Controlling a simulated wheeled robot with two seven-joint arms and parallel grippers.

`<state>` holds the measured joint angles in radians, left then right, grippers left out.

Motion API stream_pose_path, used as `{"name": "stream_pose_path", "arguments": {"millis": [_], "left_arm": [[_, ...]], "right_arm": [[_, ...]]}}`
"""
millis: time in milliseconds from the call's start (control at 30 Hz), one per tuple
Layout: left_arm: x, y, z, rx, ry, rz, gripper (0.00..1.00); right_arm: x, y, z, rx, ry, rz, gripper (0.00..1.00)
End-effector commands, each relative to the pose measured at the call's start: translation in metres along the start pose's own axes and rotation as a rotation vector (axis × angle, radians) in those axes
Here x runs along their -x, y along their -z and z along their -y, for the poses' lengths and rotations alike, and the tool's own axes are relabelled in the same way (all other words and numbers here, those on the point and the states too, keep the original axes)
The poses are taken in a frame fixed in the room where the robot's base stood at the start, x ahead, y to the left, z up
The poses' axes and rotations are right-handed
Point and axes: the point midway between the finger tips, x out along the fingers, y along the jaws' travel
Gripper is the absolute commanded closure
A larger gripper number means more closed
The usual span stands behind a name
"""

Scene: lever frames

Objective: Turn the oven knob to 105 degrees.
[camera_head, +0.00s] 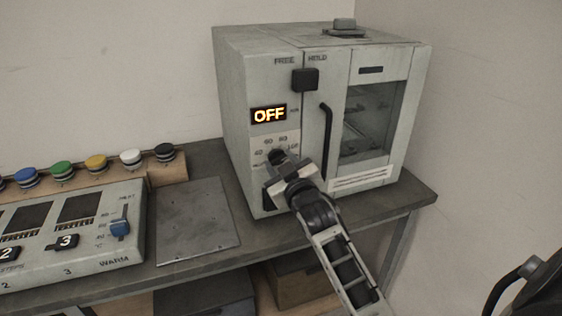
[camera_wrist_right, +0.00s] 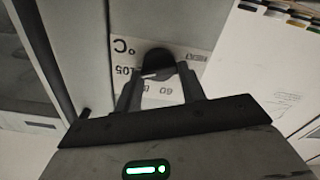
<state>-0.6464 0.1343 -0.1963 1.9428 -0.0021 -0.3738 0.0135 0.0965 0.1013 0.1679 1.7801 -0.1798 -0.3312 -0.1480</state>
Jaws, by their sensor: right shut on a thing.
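The pale grey oven (camera_head: 238,75) stands on the bench, its front facing me. Its display (camera_head: 268,115) reads OFF in lit orange. Below is a white dial plate (camera_head: 262,143) with numbers, partly covered by my gripper. In the right wrist view the dark round knob (camera_wrist_right: 158,62) sits between the fingers, with a short light mark near its lower left edge. The plate shows 105, 60, HEAT and °C, upside down. My right gripper (camera_head: 284,174), also in the wrist view (camera_wrist_right: 158,84), is shut on the knob. The knob's exact angle cannot be read. My left gripper is not in view.
A black handle (camera_head: 327,140) and glass door (camera_head: 372,120) are right of the knob, with a black square part (camera_head: 305,79) above. A sloped control panel (camera_head: 100,255) and coloured buttons (camera_head: 96,164) are at left. A bare metal plate (camera_head: 197,220) lies between.

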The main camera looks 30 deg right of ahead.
Motion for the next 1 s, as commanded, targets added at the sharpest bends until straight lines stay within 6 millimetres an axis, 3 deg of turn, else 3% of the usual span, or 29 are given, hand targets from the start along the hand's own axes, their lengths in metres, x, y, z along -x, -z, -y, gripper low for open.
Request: {"name": "stream_pose_path", "arguments": {"millis": [533, 567, 633, 1000], "left_arm": [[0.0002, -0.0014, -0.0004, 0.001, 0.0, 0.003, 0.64], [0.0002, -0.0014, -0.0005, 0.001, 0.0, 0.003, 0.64], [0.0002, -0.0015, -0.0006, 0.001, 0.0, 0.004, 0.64], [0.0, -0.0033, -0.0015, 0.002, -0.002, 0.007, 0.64]], "right_arm": [[0.0001, -0.0009, 0.0005, -0.029, 0.001, 0.002, 0.83], [0.0001, -0.0009, 0.0005, -0.029, 0.001, 0.002, 0.54], [0.0001, -0.0008, 0.0005, -0.028, 0.001, 0.002, 0.38], [0.0057, -0.0016, 0.0006, -0.025, 0.001, 0.002, 0.38]]}}
